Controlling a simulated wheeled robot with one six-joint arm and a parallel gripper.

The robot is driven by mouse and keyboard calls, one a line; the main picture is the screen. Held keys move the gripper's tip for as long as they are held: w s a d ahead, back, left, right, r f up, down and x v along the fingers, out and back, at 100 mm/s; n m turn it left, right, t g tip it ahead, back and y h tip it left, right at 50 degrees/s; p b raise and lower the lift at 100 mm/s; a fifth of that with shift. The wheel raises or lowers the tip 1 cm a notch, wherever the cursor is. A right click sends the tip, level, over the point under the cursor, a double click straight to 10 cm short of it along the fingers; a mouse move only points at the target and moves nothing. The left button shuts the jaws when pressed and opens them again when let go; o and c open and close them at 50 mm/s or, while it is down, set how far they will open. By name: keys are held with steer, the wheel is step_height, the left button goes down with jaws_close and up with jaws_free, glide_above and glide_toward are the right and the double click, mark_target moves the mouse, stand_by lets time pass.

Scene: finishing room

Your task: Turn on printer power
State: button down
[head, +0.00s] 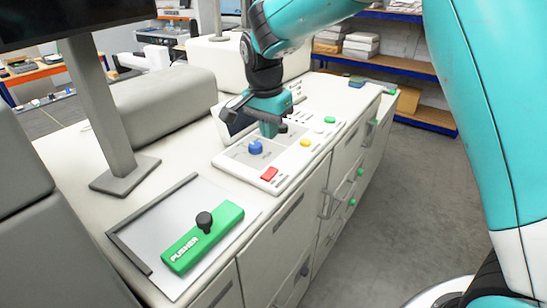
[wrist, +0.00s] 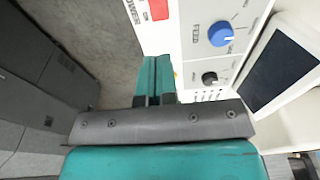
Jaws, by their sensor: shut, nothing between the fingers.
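The printer's control panel (head: 232,160) lies on top of the long white machine. It carries a blue knob (head: 256,147), a red switch or button (head: 269,173), a yellow button (head: 306,142) and a green button (head: 329,119). The wrist view shows the red part (wrist: 159,9), the blue knob (wrist: 220,33) beside the word FEED, and a black knob (wrist: 209,78). My gripper (head: 268,132) points down over the panel, shut and empty, just beyond the blue knob. Its teal fingers (wrist: 157,62) lie together and hide part of the panel.
A green block marked PUSHER (head: 185,250) with a black knob lies on a grey plate at the front. A monitor stand (head: 105,110) rises at the left. A dark screen (wrist: 280,68) sits beside the knobs. Bare floor (head: 410,200) lies right of the machine.

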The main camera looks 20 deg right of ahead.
mark_target(273, 168)
steer(key=f+p, duration=0.1)
steer(key=f, duration=0.2)
steer(key=f+p, duration=0.1)
steer(key=f, duration=0.2)
steer(key=d+f+p, duration=0.1)
steer(key=f, duration=0.2)
steer(key=shift+w+f+p, duration=0.3)
steer(key=shift+w+f, duration=0.05)
steer(key=shift+f, duration=0.05)
steer(key=shift+a, duration=0.1)
